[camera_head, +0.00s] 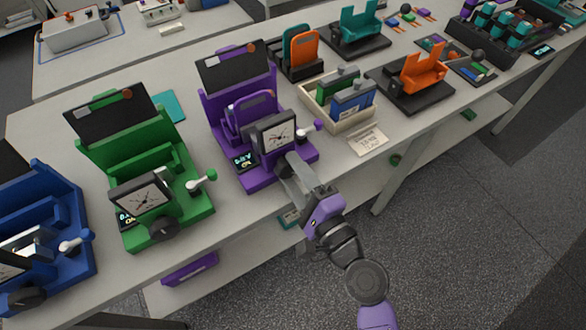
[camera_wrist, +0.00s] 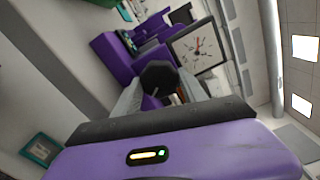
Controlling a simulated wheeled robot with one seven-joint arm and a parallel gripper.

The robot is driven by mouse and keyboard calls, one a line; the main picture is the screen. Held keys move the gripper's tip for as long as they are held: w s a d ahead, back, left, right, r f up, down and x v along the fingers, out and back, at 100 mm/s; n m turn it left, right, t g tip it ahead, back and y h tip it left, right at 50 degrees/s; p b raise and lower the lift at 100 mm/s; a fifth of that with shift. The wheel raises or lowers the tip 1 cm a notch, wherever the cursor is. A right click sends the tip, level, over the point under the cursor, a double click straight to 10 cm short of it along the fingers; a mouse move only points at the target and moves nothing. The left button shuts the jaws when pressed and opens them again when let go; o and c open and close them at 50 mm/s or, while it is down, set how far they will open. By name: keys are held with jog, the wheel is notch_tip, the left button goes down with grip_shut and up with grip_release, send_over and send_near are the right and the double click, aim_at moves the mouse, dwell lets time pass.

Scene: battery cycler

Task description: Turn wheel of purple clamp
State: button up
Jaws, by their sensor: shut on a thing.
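The purple clamp (camera_head: 237,125) stands on the bench with a clock-like dial (camera_head: 277,136) on its front block, a small display, and a white-knobbed lever (camera_head: 308,129) on its right. Its dark wheel (camera_wrist: 158,77) shows in the wrist view between my two fingers, in front of the purple body and beside the dial (camera_wrist: 197,45). In the head view the wheel is hidden by my gripper (camera_head: 292,172), which reaches in from the front right, below the dial. My gripper is shut on the wheel.
A green clamp (camera_head: 145,160) with its own wheel (camera_head: 163,228) stands to the left, and a blue clamp (camera_head: 45,215) farther left. A beige bin (camera_head: 322,117) with blocks and a label card (camera_head: 368,140) are to the right. Orange and teal holders stand behind.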

jog(key=shift+f+m, duration=0.15)
jog(key=shift+m, duration=0.15)
jog(key=o, duration=1.4)
jog(key=shift+c, duration=0.2)
jog(key=b+v, duration=0.2)
jog(key=v, duration=0.5)
jog(key=shift+s+d, duration=0.25)
jog(key=shift+s, duration=0.1)
